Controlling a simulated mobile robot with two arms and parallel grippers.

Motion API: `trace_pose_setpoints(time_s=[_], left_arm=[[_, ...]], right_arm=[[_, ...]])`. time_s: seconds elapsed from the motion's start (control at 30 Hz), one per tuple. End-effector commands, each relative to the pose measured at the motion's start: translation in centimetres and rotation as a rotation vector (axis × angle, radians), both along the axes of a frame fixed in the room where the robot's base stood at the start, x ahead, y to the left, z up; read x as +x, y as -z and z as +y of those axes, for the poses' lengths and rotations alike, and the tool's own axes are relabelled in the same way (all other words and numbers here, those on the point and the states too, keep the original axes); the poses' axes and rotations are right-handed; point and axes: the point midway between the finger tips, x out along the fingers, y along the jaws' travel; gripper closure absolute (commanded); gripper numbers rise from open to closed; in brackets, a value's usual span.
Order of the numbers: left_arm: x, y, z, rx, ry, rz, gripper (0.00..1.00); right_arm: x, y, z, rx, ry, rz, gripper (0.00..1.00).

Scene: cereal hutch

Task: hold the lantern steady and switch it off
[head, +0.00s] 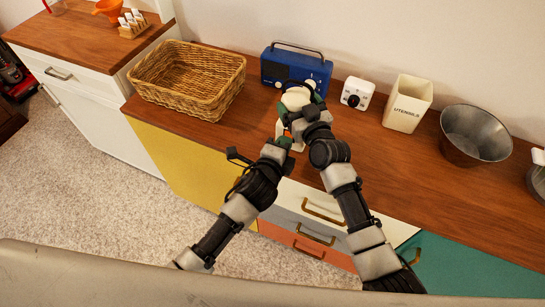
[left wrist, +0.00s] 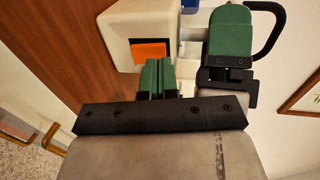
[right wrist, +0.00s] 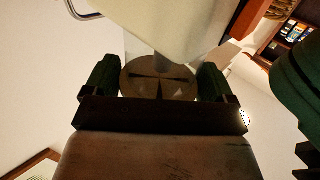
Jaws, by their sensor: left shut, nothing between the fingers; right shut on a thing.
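The cream lantern (left wrist: 118,38) is held by my right gripper (head: 300,105), near the counter's front edge in the head view. In the right wrist view my right gripper (right wrist: 157,80) has one green finger on each side of the lantern's round clear part (right wrist: 158,78), with the cream body (right wrist: 175,22) above it. The orange switch (left wrist: 150,51) shows on the cream body in the left wrist view. My left gripper (left wrist: 160,66) is shut and empty, its tips right beside the switch; I cannot tell whether they touch. In the head view the arms hide most of the lantern.
Along the wooden counter (head: 390,160) stand a wicker basket (head: 190,80), a blue radio (head: 296,68), a white box with a dial (head: 357,93), a utensils holder (head: 408,103) and a metal bowl (head: 474,134). The counter's right front part is clear.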

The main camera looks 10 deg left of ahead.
Motion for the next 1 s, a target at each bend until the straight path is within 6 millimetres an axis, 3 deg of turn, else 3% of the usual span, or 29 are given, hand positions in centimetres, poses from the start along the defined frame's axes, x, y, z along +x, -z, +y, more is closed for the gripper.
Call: trace_pose_setpoints(time_s=[0.1,0.5,0.7,1.0], left_arm=[[-2.5,-0.2,0.7,0.0,0.002,0.002,1.0],[-9.2,-3.6,2.7,-0.001,0.002,0.001,1.0],[-10.7,-4.4,3.2,0.0,0.001,0.0,1.0],[-10.9,-4.5,3.3,0.0,0.001,0.0,1.0]], right_arm=[[0.0,0.1,0.0,-0.001,0.0,0.003,0.52],[0.0,0.1,0.0,-0.001,0.0,0.003,0.52],[0.0,0.1,0.0,0.0,0.0,0.002,0.52],[0.0,0.1,0.0,0.0,0.0,0.002,0.52]])
